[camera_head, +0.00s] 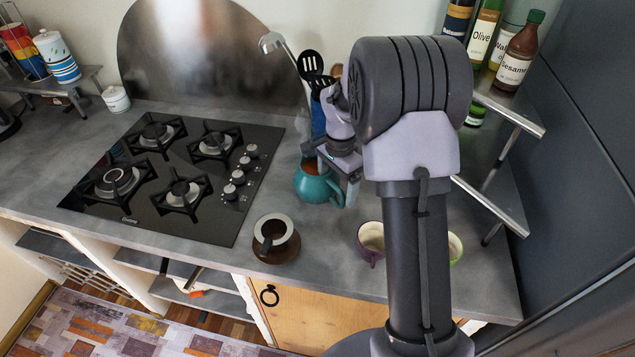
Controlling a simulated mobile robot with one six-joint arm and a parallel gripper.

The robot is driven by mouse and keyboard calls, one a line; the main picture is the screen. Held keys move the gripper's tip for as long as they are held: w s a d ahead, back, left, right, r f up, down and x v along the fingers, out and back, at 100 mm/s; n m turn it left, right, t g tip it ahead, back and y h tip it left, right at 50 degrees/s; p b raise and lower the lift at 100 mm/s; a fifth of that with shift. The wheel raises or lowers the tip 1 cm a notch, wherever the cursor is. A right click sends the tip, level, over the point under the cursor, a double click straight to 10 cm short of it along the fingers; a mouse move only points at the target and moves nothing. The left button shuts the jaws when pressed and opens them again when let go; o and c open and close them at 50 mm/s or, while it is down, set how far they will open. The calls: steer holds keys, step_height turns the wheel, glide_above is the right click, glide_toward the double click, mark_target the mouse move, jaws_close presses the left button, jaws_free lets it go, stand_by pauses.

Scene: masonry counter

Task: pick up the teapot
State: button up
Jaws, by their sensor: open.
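The teapot (312,188) is a rounded teal pot on the grey counter, right of the gas hob. It has a brown-orange top and a spout or handle toward the right. My gripper (334,168) is open and points down at the teapot, overlapping its upper right part in this view. One finger shows in front of the teapot's right side. I cannot tell whether the fingers touch it. My wrist and arm hide the area to its right.
A gas hob (178,172) lies to the left. A purple cup (371,240) and a partly hidden green cup (455,247) flank my arm. Utensils stand behind; a bottle shelf (507,110) is at right.

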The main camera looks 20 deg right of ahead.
mark_target(335, 209)
step_height(335, 209, down, 7)
steer(key=shift+r+b, duration=0.2)
steer(key=shift+b, duration=0.65)
steer(key=shift+r, duration=0.1)
jaws_close()
